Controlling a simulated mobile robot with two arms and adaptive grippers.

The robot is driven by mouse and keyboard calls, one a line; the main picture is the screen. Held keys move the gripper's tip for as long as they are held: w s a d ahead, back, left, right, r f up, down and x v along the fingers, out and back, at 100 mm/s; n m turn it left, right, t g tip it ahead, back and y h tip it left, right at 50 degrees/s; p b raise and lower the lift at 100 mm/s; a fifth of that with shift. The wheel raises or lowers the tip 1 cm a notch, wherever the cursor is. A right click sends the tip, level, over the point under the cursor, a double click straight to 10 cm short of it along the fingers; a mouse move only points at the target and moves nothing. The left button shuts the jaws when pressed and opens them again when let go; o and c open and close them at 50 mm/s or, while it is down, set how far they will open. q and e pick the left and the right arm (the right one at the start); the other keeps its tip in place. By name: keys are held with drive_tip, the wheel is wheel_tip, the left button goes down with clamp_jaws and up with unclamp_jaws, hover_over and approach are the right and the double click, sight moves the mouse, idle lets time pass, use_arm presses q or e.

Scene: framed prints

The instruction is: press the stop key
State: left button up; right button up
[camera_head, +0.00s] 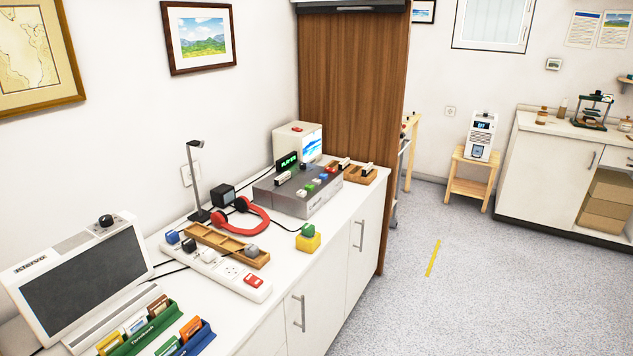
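A grey player device (305,201) with a lit green display (287,161) stands on the white counter. Several small coloured keys sit on its top, among them a green key (309,187), a red key (332,169) and a pale key (301,193). Their labels are too small to read, so I cannot tell which is the stop key. A yellow block with a green button (308,230) stands in front of the device, near the counter's front edge. Neither of my grippers is in view.
On the counter (215,312) are a white power strip (206,264), a wooden tray (225,244), red headphones (252,216), a lamp (194,180), a screen (84,275) and card holders (145,332). A brown cabinet (352,100) stands behind. The speckled floor (480,285) is open at right.

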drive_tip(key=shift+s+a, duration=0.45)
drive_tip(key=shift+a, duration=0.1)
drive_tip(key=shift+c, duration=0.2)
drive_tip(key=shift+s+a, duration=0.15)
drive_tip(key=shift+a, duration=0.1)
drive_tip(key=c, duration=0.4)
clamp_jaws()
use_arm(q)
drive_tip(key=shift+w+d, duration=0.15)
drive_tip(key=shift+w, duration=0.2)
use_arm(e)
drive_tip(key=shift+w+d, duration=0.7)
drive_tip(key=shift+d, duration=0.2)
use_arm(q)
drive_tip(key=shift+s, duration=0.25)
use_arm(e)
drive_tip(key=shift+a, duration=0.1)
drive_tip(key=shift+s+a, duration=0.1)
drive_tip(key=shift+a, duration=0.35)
